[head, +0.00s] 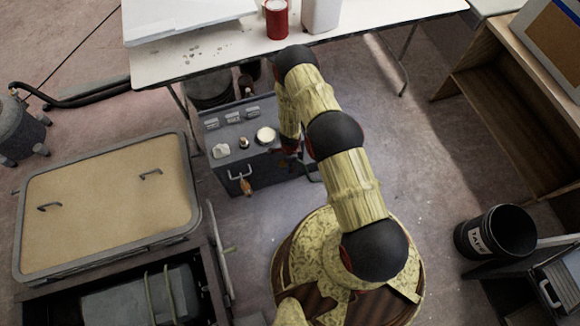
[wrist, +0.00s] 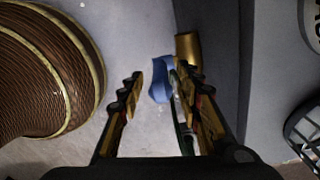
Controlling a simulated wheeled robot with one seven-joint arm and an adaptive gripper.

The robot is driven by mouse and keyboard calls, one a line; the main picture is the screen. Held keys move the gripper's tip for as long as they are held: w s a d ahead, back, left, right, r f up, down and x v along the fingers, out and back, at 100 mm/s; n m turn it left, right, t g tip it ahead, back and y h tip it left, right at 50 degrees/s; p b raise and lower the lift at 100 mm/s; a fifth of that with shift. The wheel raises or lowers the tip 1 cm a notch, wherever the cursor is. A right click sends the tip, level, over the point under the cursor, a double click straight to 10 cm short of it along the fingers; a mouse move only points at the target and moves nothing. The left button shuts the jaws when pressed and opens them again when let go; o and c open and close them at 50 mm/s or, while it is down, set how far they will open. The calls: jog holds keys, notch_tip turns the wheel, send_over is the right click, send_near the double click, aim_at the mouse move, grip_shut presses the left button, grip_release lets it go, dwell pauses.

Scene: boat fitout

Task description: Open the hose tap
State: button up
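In the wrist view a brass tap body (wrist: 188,48) sticks out beside a grey panel, with a blue handle (wrist: 160,88) next to it. My gripper (wrist: 158,76) is open. The blue handle shows between its two fingertips, closer to the right finger, which partly overlaps the tap. I cannot tell whether either finger touches it. In the head view my gripper (head: 289,153) is at the right part of the grey unit's front. The tap is hidden or too small to make out there.
The grey unit (head: 226,167) has dials on top and a front handle with a brown item hanging. A white table (head: 350,18) stands behind it. A framed tan hatch (head: 105,200) lies left. A black bucket (head: 497,232) stands right.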

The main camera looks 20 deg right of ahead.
jog(key=shift+f, duration=0.55)
jog(key=c, duration=0.3)
grip_shut()
dwell(0.3)
